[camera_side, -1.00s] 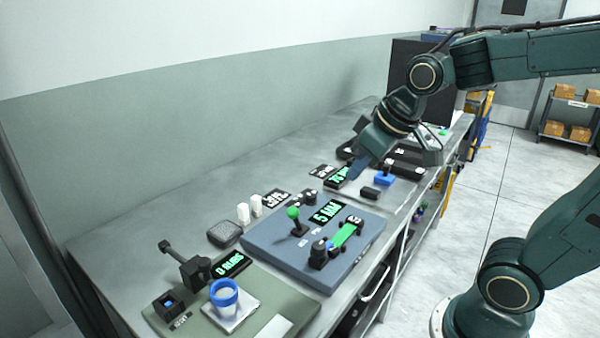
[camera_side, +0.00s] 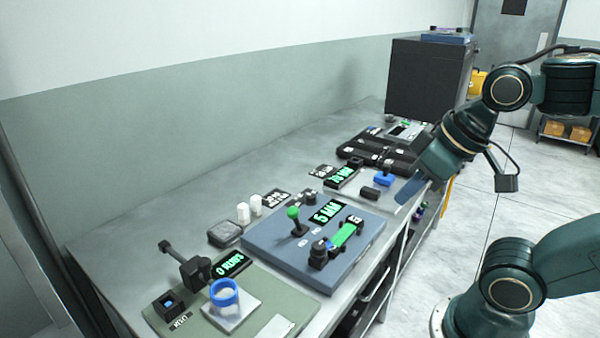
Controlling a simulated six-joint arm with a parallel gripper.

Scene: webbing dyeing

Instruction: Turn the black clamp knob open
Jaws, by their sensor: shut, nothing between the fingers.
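A green strip (camera_side: 343,236) lies on the blue-grey platform (camera_side: 275,243) in the side view, with black clamp-like blocks at its ends. A dark block with a small knob-like top (camera_side: 318,255) stands at the near end. Another black piece (camera_side: 355,219) is at the far end. I cannot tell which of these is the black clamp knob, or whether it is turned open. My gripper (camera_side: 406,204) is shut and empty. It points down and left near the bench's front edge, to the right of the platform and apart from the clamps.
A green-topped lever (camera_side: 295,219) rises from the platform. A blue-rimmed cup (camera_side: 225,297) and a black crank device (camera_side: 190,268) stand at the near end.

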